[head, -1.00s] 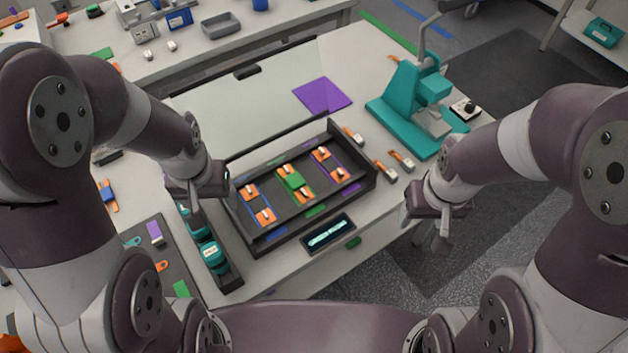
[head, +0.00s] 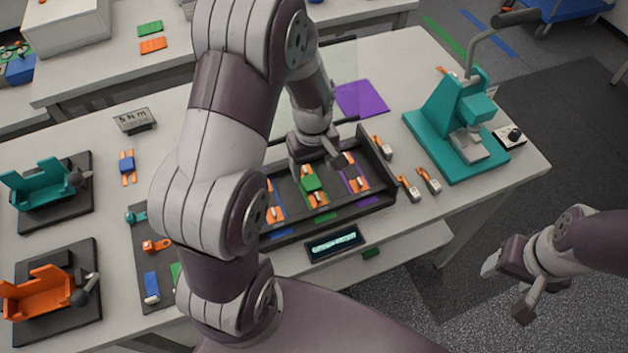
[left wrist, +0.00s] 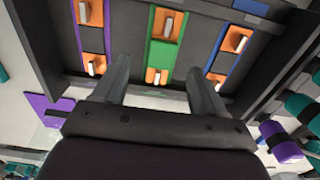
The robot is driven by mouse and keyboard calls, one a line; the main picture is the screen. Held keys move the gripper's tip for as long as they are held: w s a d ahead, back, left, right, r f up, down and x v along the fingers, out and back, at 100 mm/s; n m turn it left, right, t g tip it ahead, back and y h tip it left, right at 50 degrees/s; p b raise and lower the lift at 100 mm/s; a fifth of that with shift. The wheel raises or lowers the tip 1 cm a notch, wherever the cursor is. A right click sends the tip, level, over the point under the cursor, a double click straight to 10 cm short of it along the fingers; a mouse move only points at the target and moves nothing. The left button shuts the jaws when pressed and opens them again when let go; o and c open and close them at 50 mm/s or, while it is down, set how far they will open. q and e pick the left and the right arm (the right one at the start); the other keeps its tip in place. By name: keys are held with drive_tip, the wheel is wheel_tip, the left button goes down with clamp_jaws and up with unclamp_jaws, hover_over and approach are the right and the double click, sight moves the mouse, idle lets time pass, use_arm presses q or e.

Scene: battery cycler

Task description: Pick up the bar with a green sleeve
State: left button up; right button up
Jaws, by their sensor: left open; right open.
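The bar with a green sleeve (head: 312,184) lies in the middle slot of the dark tray (head: 290,232), its orange ends showing. In the left wrist view the green-sleeved bar (left wrist: 163,52) lies ahead of my fingers, roughly centred between them. My left gripper (head: 316,164) is open above the tray, by the bar's far end; its fingers (left wrist: 158,72) show apart and empty in the left wrist view. I see no contact with the bar. My right gripper (head: 508,288) is open and empty, off the table's front right edge.
Orange pieces sit in the neighbouring blue-edged and purple-edged (head: 357,186) slots. Small bars (head: 408,188) lie right of the tray. A teal press (head: 455,125) stands further right. A small display (head: 334,243) is in front. Teal (head: 48,185) and orange (head: 45,290) fixtures stand left.

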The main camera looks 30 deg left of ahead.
sight(312, 183)
use_arm(q)
drive_tip(key=f, duration=0.3)
drive_tip(key=f+p, duration=0.1)
drive_tip(key=shift+s+f, duration=0.15)
drive_tip(key=shift+s, duration=0.15)
drive_tip(key=shift+a+f, duration=0.15)
drive_tip(key=shift+f, duration=0.35)
drive_tip(key=shift+w, duration=0.15)
drive_tip(key=shift+c, duration=1.2)
drive_tip(key=c, duration=1)
drive_tip(key=shift+r, duration=0.1)
